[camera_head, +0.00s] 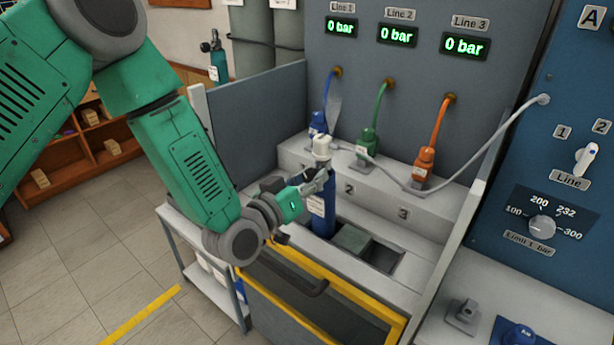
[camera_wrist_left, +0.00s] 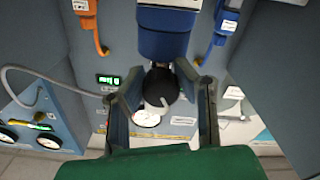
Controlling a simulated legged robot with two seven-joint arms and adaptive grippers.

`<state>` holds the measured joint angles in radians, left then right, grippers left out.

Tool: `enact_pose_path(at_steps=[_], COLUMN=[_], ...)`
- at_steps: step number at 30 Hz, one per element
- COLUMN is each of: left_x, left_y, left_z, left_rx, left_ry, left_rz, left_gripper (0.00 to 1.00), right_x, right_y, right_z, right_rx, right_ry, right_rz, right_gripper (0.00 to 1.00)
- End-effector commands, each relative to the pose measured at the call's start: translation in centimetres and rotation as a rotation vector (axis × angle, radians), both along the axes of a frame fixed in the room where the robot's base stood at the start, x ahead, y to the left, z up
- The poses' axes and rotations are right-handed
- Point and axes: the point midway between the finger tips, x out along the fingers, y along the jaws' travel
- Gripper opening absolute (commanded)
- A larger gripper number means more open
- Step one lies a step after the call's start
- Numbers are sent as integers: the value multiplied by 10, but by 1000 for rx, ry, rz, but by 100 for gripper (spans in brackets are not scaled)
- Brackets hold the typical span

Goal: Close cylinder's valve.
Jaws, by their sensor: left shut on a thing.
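The blue cylinder (camera_head: 323,222) stands upright in the bench in the head view, with a pale fitting (camera_head: 322,146) on top. My left gripper (camera_head: 322,182) reaches in from the left at the cylinder's upper part. In the left wrist view, the blue cylinder (camera_wrist_left: 164,38) appears at the top, and a black round valve knob (camera_wrist_left: 160,86) sits between the fingers of my left gripper (camera_wrist_left: 163,100). The left gripper is shut on this knob. The fingers hide part of the cylinder top in the head view. My right gripper is not in view.
Blue (camera_head: 318,124), green (camera_head: 368,143) and orange (camera_head: 424,165) hose connectors stand on the ledge behind the cylinder. A yellow-edged frame (camera_head: 340,288) crosses the front. A grey side panel (camera_head: 255,125) stands left, and a blue control panel (camera_head: 550,130) right.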

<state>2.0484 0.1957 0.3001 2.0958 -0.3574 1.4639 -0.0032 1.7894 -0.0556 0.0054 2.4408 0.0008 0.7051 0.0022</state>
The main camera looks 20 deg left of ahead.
Motion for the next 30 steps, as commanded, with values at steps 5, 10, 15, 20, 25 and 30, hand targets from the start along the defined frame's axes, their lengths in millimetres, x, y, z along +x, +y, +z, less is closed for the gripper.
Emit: enact_pose_path(at_steps=[5,10,15,20,25,30], left_x=[0,0,0,0,0,0], left_y=[2,7,8,5,2,5], left_z=[-2,-2,-2,-2,-2,-2], left_rx=[119,241,356,448,511,539], left_ry=[-41,-91,-133,-163,-184,-196], left_rz=[-3,-2,-1,0,-2,1], left_gripper=[0,0,0,0,0,0], right_x=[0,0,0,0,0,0], right_y=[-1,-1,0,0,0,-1], right_z=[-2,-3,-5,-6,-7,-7], right_rx=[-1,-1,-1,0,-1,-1], right_ry=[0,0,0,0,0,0], right_rz=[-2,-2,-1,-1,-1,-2], right_gripper=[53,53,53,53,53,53])
